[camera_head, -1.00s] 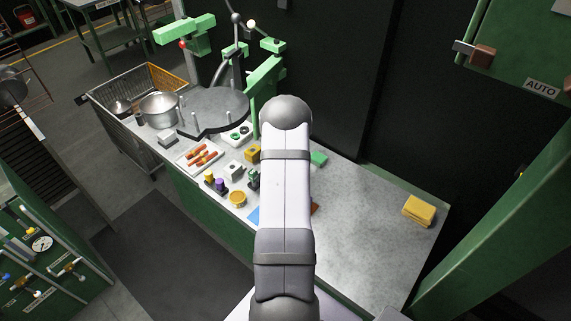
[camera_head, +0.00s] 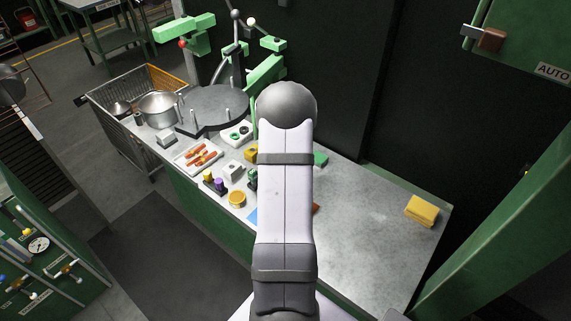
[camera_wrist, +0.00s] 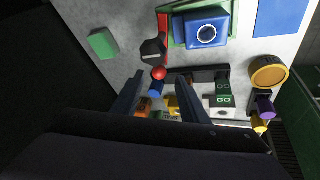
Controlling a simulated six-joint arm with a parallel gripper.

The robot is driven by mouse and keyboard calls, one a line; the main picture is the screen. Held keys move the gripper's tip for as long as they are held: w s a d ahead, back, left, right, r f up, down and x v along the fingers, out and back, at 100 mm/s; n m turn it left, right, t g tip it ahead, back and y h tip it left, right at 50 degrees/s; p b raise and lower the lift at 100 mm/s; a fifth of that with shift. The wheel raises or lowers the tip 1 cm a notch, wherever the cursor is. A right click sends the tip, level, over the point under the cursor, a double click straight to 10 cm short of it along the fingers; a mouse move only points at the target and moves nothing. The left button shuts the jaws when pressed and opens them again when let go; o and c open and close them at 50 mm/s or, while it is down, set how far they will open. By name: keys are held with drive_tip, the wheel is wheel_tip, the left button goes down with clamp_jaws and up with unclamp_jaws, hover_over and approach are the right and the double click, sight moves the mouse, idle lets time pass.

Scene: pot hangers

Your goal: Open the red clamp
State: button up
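I cannot surely pick out the red clamp. In the wrist view, a red ball (camera_wrist: 158,73) sits close to a dark block (camera_wrist: 152,50) and a red strip (camera_wrist: 163,24), which runs beside a blue block with a round lens-like face (camera_wrist: 207,33). My gripper (camera_wrist: 158,80) is open, with its two dark fingers apart. The red ball and a blue cylinder (camera_wrist: 155,89) show between the fingers; I cannot tell how near they are. In the head view my arm hides the gripper. A green jointed fixture with a red knob (camera_head: 182,44) stands at the back.
The grey bench (camera_head: 350,230) is clear on the right, apart from a yellow block (camera_head: 421,211). Left of my arm are a white tray with red pieces (camera_head: 198,157), a yellow round piece (camera_head: 237,199) and a round dark plate (camera_head: 217,105).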

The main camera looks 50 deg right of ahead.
drive_tip(key=shift+v, duration=0.9)
drive_tip(key=w+a+r+n+y, duration=0.1)
drive_tip(key=a+r, duration=0.1)
drive_tip(key=a, duration=1)
drive_tip(key=w+a+r+n+y, duration=0.1)
drive_tip(key=w+a+r+y, duration=0.15)
drive_tip(key=a, duration=0.85)
drive_tip(key=s+a+r+n+g, duration=0.1)
drive_tip(key=s+a+g, duration=0.1)
drive_tip(key=s+a, duration=0.7)
drive_tip(key=s+a+r+n+g, duration=0.1)
drive_tip(key=s+a+n, duration=0.1)
drive_tip(key=s+a, duration=0.7)
wheel_tip(320, 180, down, 45)
drive_tip(key=w+a+b, duration=0.1)
drive_tip(key=w+b, duration=0.1)
drive_tip(key=b, duration=4.3)
drive_tip(key=shift+w+a+r, duration=0.25)
drive_tip(key=shift+w+a, duration=0.05)
drive_tip(key=shift+a, duration=0.1)
